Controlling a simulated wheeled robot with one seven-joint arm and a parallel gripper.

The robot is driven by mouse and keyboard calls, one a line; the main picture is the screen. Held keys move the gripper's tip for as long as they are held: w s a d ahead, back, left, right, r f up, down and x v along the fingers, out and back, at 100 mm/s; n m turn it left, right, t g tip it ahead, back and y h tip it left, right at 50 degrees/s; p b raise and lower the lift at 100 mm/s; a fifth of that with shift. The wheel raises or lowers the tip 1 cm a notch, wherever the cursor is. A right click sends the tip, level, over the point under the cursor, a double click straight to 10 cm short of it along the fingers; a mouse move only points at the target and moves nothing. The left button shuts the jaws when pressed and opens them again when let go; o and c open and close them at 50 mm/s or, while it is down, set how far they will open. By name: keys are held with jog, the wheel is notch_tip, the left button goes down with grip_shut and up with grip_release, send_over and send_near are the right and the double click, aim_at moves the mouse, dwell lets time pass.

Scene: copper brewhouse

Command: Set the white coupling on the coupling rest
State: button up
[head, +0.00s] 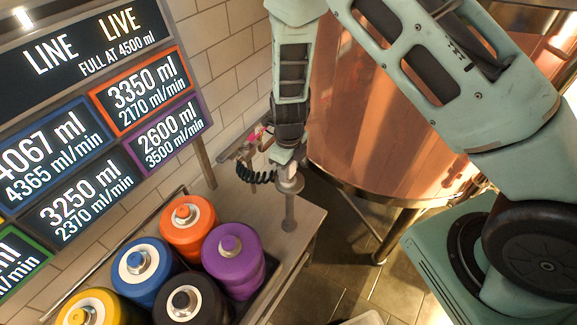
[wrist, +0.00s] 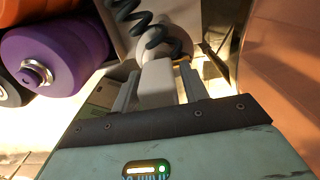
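The coil also shows in the head view (head: 257,176), left of my gripper. I cannot tell whether the coupling touches the post; my gripper hides most of it in the head view.
Orange (head: 188,232), purple (head: 236,262), blue (head: 143,268), black and yellow canisters crowd the table left of the post. A display board (head: 100,110) stands behind them. A copper vessel (head: 365,130) rises to the right, across a floor gap.

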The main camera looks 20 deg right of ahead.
jog(key=shift+o, duration=0.3)
jog(key=shift+r, duration=0.15)
notch_tip(320, 180, up, 12)
jog(key=shift+f+b, duration=0.25)
jog(key=shift+b, duration=0.75)
jog(key=shift+s+a+r, duration=0.1)
jog(key=shift+r, duration=0.15)
jog(key=s+a+r+m, duration=0.1)
jog(key=s+r+m, duration=0.3)
jog(key=s+m, duration=0.4)
jog(key=s+a+r+m, duration=0.2)
jog(key=s+r+m, duration=0.3)
jog(key=s+m, duration=0.4)
jog(key=s+a+r+m, duration=0.2)
jog(key=s+m, duration=0.7)
jog(key=m, duration=0.9)
notch_tip(320, 180, up, 2)
jog(key=shift+a+r+y, duration=0.25)
jog(key=shift+y, duration=0.05)
